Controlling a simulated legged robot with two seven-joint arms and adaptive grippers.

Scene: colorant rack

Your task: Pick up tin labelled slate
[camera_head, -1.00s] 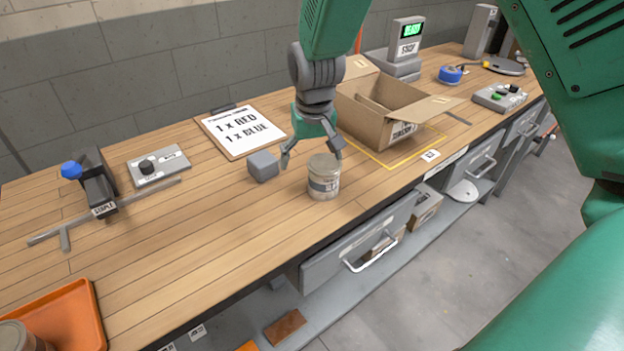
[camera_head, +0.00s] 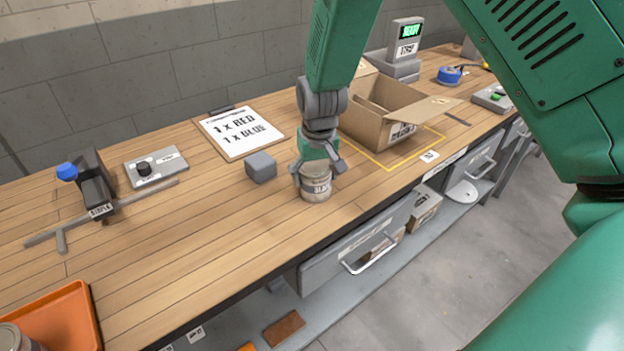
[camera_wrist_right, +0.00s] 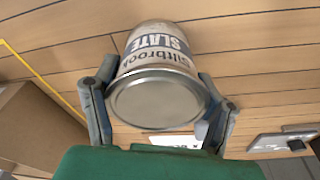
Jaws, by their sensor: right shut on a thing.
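The slate tin (camera_head: 316,187) is a pale cylinder with a grey lid. It stands upright on the wooden bench, near the front edge. In the right wrist view the tin (camera_wrist_right: 158,85) shows its lid and a label reading SLATE. My right gripper (camera_head: 317,172) has come down over the tin from above, one finger on each side. In the wrist view the fingers of my right gripper (camera_wrist_right: 160,112) flank the tin and are shut on it. My left gripper is not in view.
An open cardboard box (camera_head: 372,124) stands right of the tin, inside a yellow outline. A grey block (camera_head: 261,167) lies to the left, near a clipboard (camera_head: 238,131). An orange tray (camera_head: 72,318) holds another tin (camera_head: 14,338). The bench left of the tin is mostly clear.

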